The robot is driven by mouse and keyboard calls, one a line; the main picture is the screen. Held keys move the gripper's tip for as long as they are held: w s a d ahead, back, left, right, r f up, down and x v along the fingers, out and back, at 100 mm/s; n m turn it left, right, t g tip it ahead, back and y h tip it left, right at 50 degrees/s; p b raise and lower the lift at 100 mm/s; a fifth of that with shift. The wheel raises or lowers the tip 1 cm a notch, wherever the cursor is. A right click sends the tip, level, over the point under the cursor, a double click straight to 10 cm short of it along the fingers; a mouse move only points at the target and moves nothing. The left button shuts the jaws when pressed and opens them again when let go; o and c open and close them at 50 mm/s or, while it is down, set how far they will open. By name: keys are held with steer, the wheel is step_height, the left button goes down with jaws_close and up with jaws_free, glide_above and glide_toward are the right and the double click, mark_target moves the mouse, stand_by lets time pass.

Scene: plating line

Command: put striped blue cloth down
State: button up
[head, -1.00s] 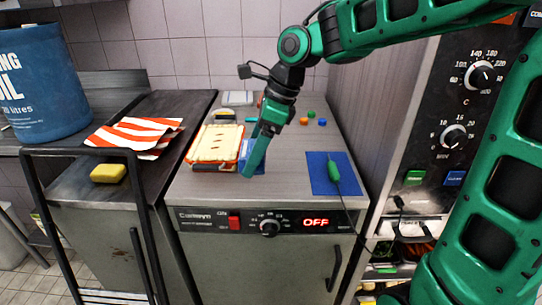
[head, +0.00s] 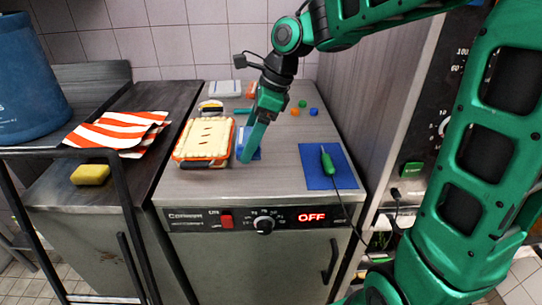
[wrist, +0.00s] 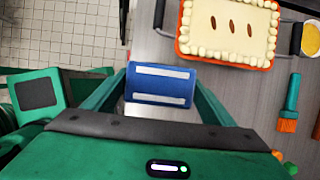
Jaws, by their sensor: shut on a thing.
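The striped blue cloth (wrist: 160,85) is blue with two pale stripes and is held between the fingers of my gripper (wrist: 155,92) in the wrist view. In the head view my gripper (head: 252,150) points down over the grey counter top, just right of the pie dish, and the blue cloth (head: 241,143) shows partly behind its fingers. The gripper is shut on the cloth. I cannot tell whether the cloth touches the counter.
A pie in an orange dish (head: 203,140) lies close to the left. A blue mat (head: 316,178) with a green-handled tool (head: 327,160) lies right. A teal brush (wrist: 291,100) and small coloured pieces (head: 302,103) lie farther back. The counter's front strip (head: 235,188) is clear.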

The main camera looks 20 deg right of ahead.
glide_above(268, 163)
steer(key=d, duration=0.1)
step_height(268, 163, down, 5)
steer(key=shift+f, duration=2.2)
steer(key=shift+s+f, duration=0.1)
steer(key=shift+f, duration=0.1)
steer(key=o, duration=1.2)
steer(key=shift+f, duration=0.1)
steer(key=shift+s+f, duration=0.1)
steer(key=shift+s, duration=0.05)
steer(key=v, duration=1.2)
steer(key=shift+w+r, duration=0.2)
steer(key=shift+r, duration=0.25)
